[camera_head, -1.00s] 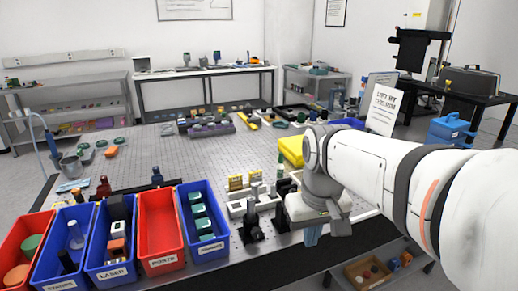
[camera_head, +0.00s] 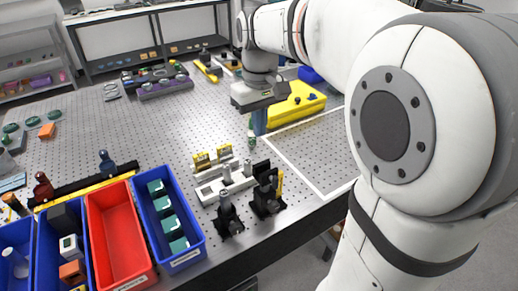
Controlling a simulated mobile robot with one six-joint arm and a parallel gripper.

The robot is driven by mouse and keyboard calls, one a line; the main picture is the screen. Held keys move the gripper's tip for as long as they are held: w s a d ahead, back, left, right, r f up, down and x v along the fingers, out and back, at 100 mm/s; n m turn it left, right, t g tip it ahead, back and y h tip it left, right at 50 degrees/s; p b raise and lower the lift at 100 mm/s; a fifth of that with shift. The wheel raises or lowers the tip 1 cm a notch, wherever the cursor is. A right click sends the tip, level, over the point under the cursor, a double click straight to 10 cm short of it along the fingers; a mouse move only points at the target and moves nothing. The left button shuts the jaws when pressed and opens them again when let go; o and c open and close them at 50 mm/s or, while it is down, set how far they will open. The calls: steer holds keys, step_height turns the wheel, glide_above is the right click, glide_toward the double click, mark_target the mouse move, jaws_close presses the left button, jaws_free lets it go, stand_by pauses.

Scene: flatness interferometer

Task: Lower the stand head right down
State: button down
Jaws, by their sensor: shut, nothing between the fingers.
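My gripper (camera_head: 259,128) points down over the perforated bench top, with its blue fingers beside the yellow block. Its fingers are shut and empty. I cannot identify the stand head for certain in the current head view; my arm covers most of the right side. Two small black post stands (camera_head: 228,216) and (camera_head: 267,194) stand at the bench's front edge, to the left of my arm and nearer than my gripper.
A yellow block (camera_head: 295,105) lies right beside my gripper. A white holder (camera_head: 225,182) with small posts sits in front. Blue and red bins (camera_head: 120,235) line the front left. A white-outlined area (camera_head: 315,155) on the bench is clear.

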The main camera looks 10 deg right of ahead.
mark_target(259, 164)
step_height(259, 164, down, 9)
steer(key=shift+a+r+p, duration=0.15)
steer(key=shift+p, duration=0.25)
steer(key=shift+s, duration=0.1)
